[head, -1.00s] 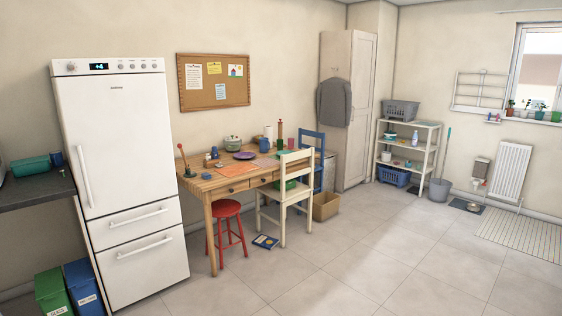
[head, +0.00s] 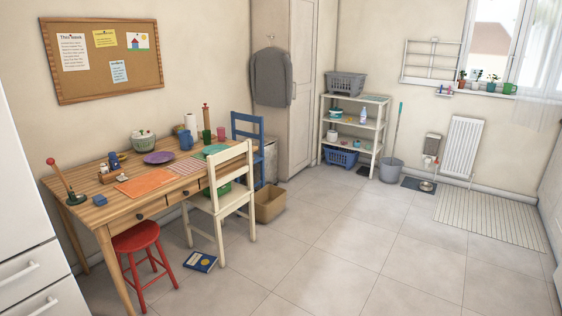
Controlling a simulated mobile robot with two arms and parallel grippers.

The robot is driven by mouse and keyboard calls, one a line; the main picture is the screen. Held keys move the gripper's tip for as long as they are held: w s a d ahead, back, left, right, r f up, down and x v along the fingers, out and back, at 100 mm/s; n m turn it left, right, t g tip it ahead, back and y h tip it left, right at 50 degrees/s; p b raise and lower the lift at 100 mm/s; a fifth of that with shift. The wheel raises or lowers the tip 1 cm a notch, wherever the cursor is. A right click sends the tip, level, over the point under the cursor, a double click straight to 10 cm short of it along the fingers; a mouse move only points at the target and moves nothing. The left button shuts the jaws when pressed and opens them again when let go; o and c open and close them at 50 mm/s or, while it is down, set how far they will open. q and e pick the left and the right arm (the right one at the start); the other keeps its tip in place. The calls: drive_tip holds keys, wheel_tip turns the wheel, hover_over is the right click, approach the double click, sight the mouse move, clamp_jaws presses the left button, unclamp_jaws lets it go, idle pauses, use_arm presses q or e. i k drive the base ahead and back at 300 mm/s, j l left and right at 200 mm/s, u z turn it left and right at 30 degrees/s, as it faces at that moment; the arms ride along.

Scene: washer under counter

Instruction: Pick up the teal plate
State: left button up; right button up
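I cannot make out a teal plate for certain. A flat teal thing (head: 375,98) lies on the top of the white shelf rack (head: 378,127), too small to tell whether it is a plate or a cloth. On the wooden table (head: 100,214) a purple plate (head: 159,157) lies near the back edge, with a green mat (head: 212,151) to its right and an orange mat (head: 146,182) in front. Neither of my grippers is in view.
A cream chair (head: 236,199), a red stool (head: 136,239) and a blue book (head: 200,262) are in front of the table. A cardboard box (head: 270,204) stands beside it. The white fridge (head: 22,220) edges the left. The tiled floor (head: 370,235) is open in the middle and right.

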sight(212, 150)
drive_tip(key=i+l+z, duration=0.2)
drive_tip(key=i+z, duration=0.15)
drive_tip(key=i, duration=0.35)
drive_tip(key=i+z, duration=0.35)
drive_tip(key=i, duration=0.3)
drive_tip(key=i+j+z, duration=0.1)
drive_tip(key=i+z, duration=0.2)
drive_tip(key=i, duration=0.4)
drive_tip(key=i+j+u, duration=0.15)
drive_tip(key=i+u, duration=0.25)
drive_tip(key=i, duration=0.15)
drive_tip(key=i+u, duration=0.45)
drive_tip(key=i+l+u, duration=0.25)
drive_tip(key=i+u, duration=0.15)
drive_tip(key=i, duration=0.2)
drive_tip(key=i+l+u, duration=0.45)
drive_tip(key=i+j, duration=0.1)
